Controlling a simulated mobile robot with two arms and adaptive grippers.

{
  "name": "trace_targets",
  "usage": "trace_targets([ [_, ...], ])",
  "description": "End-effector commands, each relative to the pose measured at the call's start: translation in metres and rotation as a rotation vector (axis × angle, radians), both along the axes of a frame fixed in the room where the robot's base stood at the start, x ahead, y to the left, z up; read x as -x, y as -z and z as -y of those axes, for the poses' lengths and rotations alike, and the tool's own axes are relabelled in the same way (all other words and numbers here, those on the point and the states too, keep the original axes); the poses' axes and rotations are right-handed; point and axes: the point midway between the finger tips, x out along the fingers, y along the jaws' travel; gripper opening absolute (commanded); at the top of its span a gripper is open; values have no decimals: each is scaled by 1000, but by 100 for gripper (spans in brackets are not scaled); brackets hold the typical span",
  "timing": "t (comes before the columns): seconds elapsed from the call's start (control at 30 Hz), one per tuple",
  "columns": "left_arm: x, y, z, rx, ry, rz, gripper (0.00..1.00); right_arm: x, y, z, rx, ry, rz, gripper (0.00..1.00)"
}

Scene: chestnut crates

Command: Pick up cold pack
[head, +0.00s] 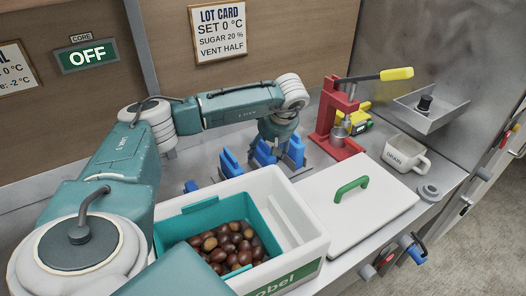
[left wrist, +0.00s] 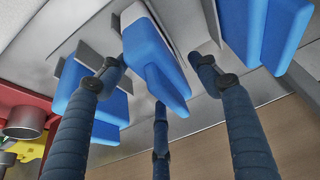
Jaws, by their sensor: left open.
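Several blue cold packs stand in grey metal holders on the counter. In the head view one cold pack (head: 230,163) is left of my left gripper (head: 279,147), and others are beneath and beside it. In the left wrist view the middle cold pack (left wrist: 155,60) lies between the spread dark fingers of my left gripper (left wrist: 157,78). The fingers are open, and I cannot tell whether any touches the pack. Another cold pack (left wrist: 92,105) is at left and one more (left wrist: 265,32) at upper right. My right gripper is not in view.
A white crate (head: 312,250) with a teal liner (head: 183,222) of chestnuts (head: 228,243) stands in front. Right of it lies a white lid (head: 375,212) with a green handle. A red press (head: 328,118), a mug (head: 405,154) and a metal tray (head: 432,108) stand behind.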

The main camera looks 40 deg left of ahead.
Motion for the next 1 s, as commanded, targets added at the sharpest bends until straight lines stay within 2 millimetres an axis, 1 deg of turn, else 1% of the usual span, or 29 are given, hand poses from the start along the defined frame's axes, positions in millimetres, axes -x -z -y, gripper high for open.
trace_targets([
  [0.03,0,0,0,0,0,1,62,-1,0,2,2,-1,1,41],
  [0.33,0,-1,0,0,-1,1,3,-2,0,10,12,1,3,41],
  [0.6,-1,-2,0,0,-1,3,2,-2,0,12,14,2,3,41],
  [0.73,-2,-9,0,-1,-1,5,2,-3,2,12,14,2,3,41],
  [0.87,-2,-24,0,0,-2,8,2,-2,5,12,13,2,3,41],
  [1.0,-2,-48,0,0,-1,8,2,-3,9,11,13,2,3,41],
])
